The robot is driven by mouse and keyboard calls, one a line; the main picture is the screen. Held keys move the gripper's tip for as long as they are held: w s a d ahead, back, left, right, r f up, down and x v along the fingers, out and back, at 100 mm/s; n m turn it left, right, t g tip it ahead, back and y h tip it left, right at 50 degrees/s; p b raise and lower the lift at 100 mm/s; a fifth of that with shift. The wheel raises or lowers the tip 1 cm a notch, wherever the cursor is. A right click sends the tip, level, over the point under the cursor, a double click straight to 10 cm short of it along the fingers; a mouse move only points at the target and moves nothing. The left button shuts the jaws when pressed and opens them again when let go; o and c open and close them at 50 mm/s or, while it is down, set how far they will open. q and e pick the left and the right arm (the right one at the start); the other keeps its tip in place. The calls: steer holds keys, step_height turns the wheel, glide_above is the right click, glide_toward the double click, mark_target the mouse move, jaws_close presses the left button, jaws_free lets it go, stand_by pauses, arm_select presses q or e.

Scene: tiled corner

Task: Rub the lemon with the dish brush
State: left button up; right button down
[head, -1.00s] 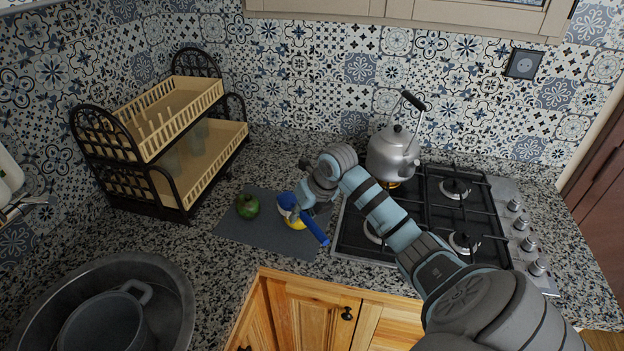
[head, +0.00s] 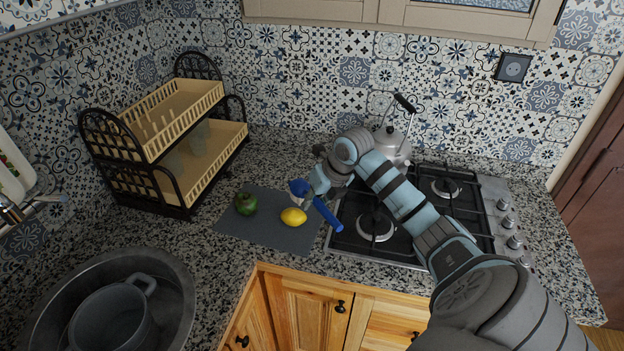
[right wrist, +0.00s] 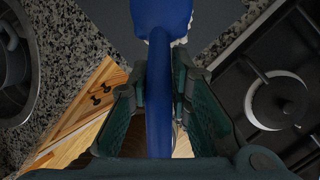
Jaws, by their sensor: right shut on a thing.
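The yellow lemon (head: 293,217) lies on the dark grey mat (head: 262,238). My right gripper (head: 313,192) is shut on the blue dish brush (head: 327,215), just right of the lemon and above the counter. The brush head is at the upper left of the gripper, and the handle slopes down to the right. The head and lemon look apart in the head view. In the right wrist view the brush (right wrist: 160,100) runs between my fingers, with some white bristles showing at the top; the lemon is not visible there. My left gripper is not in view.
A green fruit (head: 245,203) sits on the mat left of the lemon. The gas hob (head: 375,250) with a kettle (head: 391,143) stands right, close to my right arm. A dish rack (head: 165,198) is at the left back, and a sink with a pot (head: 110,318) is front left.

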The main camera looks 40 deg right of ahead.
steer(key=shift+r+p, duration=0.45)
steer(key=shift+r, duration=0.85)
